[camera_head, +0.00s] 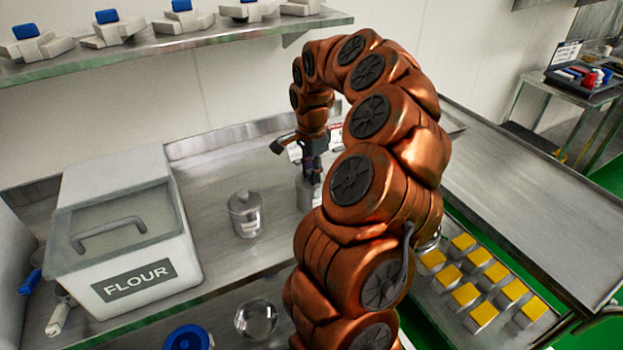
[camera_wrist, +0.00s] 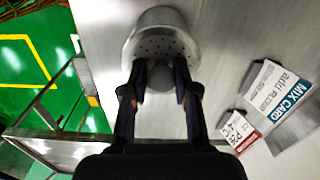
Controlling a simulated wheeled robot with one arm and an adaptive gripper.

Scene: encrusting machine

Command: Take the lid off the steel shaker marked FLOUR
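In the wrist view a steel shaker with a perforated top (camera_wrist: 160,42) lies straight ahead of my gripper (camera_wrist: 160,80). A rounded grey knob (camera_wrist: 160,76) shows between my two dark fingertips; whether they press on it I cannot tell. In the head view my gripper (camera_head: 313,172) points down over a small steel container (camera_head: 307,195), partly hidden by my arm. Another lidded steel container (camera_head: 245,216) with a pale label stands to its left, apart from my gripper. No FLOUR marking is readable on either container.
A large white bin marked FLOUR (camera_head: 135,275) stands at the left. A glass bowl (camera_head: 256,319) and a blue-topped item (camera_head: 188,338) are at the front. Cards (camera_wrist: 270,100) lie right of the shaker in the wrist view. A shelf (camera_head: 170,42) hangs above; yellow-topped blocks (camera_head: 475,282) sit at right.

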